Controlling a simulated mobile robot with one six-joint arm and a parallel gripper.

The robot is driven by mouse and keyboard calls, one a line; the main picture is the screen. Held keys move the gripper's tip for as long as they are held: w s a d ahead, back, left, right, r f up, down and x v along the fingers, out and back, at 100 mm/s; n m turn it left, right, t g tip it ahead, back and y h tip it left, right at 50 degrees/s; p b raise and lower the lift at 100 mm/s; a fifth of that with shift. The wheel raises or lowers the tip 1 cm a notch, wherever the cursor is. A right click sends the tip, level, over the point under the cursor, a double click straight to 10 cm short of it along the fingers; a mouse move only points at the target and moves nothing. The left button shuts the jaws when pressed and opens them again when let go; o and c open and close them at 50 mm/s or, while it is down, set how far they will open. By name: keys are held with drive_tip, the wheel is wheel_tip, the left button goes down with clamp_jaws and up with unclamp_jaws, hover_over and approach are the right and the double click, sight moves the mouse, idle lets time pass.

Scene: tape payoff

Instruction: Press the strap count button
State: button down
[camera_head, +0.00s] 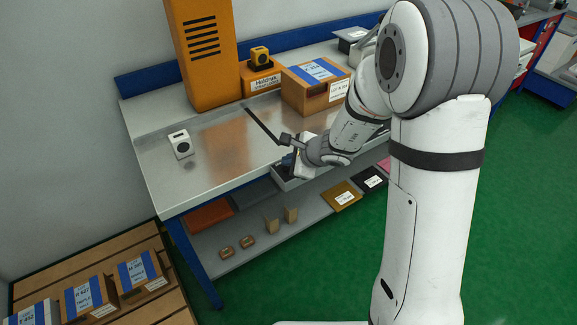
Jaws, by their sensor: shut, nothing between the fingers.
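No part is clearly marked as the strap count button. A small white block (181,144) with a dark round spot stands on the left of the metal bench top (205,165). A small yellow block (260,55) with a dark round face sits on an orange labelled box (262,78) at the back. Either could carry a button; I cannot tell which. My gripper (287,139) is shut and empty near the bench's front edge, to the right of the white block and apart from it. Its fingertips are small and dark here.
A tall orange cabinet (205,55) with dark slots stands at the back. A carton (315,87) with blue tape sits right of it. A dark strip (262,126) runs toward my gripper. A lower shelf (240,240) holds small items. Taped cartons (138,275) lie lower left.

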drive_tip(key=shift+f+b, duration=0.4)
drive_tip(key=shift+b, duration=0.1)
idle(0.4)
drive_tip(key=shift+r, duration=0.1)
drive_tip(key=shift+r+p, duration=0.65)
drive_tip(key=shift+r, duration=0.2)
drive_tip(key=shift+r+p, duration=1.85)
drive_tip(key=shift+r, duration=0.75)
drive_tip(key=shift+f, duration=0.1)
